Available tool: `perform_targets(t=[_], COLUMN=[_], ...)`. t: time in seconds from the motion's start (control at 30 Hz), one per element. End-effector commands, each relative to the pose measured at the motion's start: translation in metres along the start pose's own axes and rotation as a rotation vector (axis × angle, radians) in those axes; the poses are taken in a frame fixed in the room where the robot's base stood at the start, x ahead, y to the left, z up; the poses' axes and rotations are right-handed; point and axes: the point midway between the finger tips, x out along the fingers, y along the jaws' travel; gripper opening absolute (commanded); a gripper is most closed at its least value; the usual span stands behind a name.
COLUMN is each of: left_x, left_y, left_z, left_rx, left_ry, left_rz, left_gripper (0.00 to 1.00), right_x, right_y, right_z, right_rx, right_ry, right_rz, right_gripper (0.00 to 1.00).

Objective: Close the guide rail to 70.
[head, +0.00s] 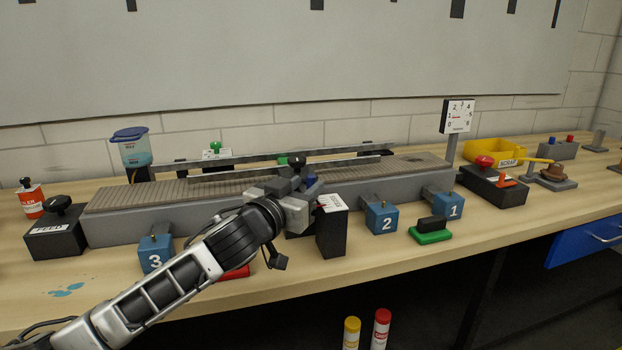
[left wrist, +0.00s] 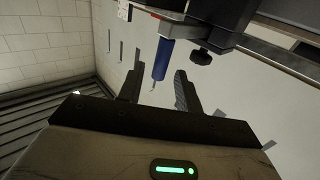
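The guide rail is a pair of long metal bars (head: 235,174) above the grey ribbed conveyor (head: 130,197). My left gripper (head: 305,195) is in front of the conveyor's middle and hides part of the rail mount. In the left wrist view, its two fingers (left wrist: 158,90) are apart. A blue cylindrical handle (left wrist: 162,60) lies between or just beyond the fingertips; contact is not visible. A black knob (left wrist: 201,57) is beside the handle. A black post with a white scale label (head: 332,202) stands right of the gripper; its numbers are unreadable. My right gripper is not in view.
Blue boxes marked 3 (head: 155,255), 2 (head: 381,218) and 1 (head: 448,206) stand along the front. A green block (head: 431,236) lies on the table. A dial sign (head: 458,116) and a yellow scrap bin (head: 490,150) stand right.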

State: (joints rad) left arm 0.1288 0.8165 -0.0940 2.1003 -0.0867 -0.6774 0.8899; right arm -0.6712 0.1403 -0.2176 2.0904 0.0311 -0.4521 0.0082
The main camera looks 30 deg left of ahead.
Motion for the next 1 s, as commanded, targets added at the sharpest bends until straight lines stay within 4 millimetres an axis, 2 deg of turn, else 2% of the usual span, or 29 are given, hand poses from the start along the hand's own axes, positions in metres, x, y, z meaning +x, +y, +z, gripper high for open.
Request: perform_targets(t=[0.1,0.2,0.57,0.6,0.7,0.87,1.0], left_x=[0.018,0.026,0.032,0.032,0.032,0.032,0.041], left_y=[0.000,0.000,0.001,0.001,0.001,0.000,-0.009], left_z=[-0.002,-0.001,0.000,0.000,0.000,0.000,-0.001], left_rx=[-0.001,-0.001,0.000,0.000,0.000,0.000,-0.003], left_ry=[0.001,0.002,0.000,0.000,0.000,0.000,-0.002], left_rz=[-0.001,0.000,0.001,0.001,0.001,0.001,-0.002], left_gripper=[0.35,0.35,0.35,0.29,0.01,0.00,0.00], right_x=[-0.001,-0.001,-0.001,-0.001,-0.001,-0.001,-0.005], right_y=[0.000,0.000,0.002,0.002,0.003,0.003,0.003], right_z=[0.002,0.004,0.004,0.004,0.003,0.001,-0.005], right_rx=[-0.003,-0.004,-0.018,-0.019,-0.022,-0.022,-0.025], right_ry=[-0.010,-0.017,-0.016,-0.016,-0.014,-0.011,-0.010], right_rz=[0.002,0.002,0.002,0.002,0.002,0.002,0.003], right_gripper=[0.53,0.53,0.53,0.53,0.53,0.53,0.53])
